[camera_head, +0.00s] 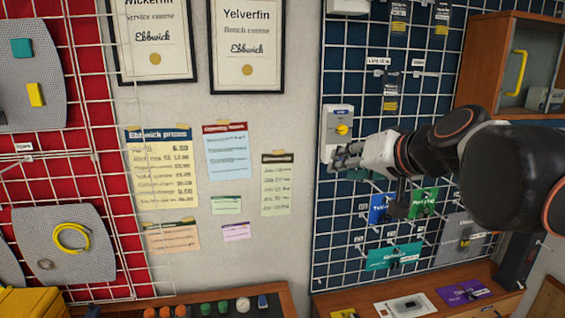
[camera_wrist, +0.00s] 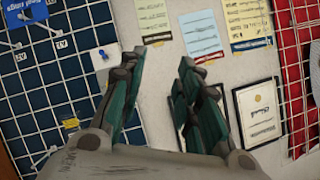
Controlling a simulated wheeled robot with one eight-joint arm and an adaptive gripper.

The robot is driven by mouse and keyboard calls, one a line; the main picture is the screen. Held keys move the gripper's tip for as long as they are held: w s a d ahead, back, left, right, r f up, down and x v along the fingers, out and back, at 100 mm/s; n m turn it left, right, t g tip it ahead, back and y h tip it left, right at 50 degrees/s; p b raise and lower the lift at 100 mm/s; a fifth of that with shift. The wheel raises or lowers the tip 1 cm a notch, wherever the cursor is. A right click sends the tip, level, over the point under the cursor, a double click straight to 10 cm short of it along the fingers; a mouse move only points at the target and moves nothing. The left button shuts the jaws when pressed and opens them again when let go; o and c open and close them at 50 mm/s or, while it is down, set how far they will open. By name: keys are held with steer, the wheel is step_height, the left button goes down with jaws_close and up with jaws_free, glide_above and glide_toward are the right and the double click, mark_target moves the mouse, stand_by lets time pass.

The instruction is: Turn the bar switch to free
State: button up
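In the head view, a pale upright plate with a yellow knob (camera_head: 342,129) is mounted at the left edge of the blue wall grid. I cannot tell for sure that this is the bar switch, and no setting on it is readable. A pale fitting with a blue knob (camera_wrist: 102,54) shows left of the fingers. Contact is not visible.
The blue wire grid (camera_head: 345,220) holds several cards and fittings. A wooden cabinet (camera_head: 493,62) with a yellow handle is at upper right. Notes and framed certificates (camera_head: 247,45) hang on the plain wall at left. A wooden bench (camera_head: 420,290) runs below.

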steer(key=s+d+f+g+h+b, duration=0.1)
steer(key=s+f+b, duration=0.4)
steer(key=f, duration=0.9)
steer(key=s+d+f+g+h+b, duration=0.2)
steer(key=s+f+b, duration=0.3)
steer(key=f, duration=0.9)
steer(key=s+d+f+n+g+h+b, duration=0.1)
steer(key=s+f+b, duration=0.4)
steer(key=s+f, duration=0.5)
step_height(320, 180, down, 4)
steer(key=d+h, duration=0.1)
steer(key=d, duration=0.1)
steer(key=shift+d+g+b, duration=0.35)
steer(key=shift+g, duration=0.05)
steer(key=shift+r, duration=0.1)
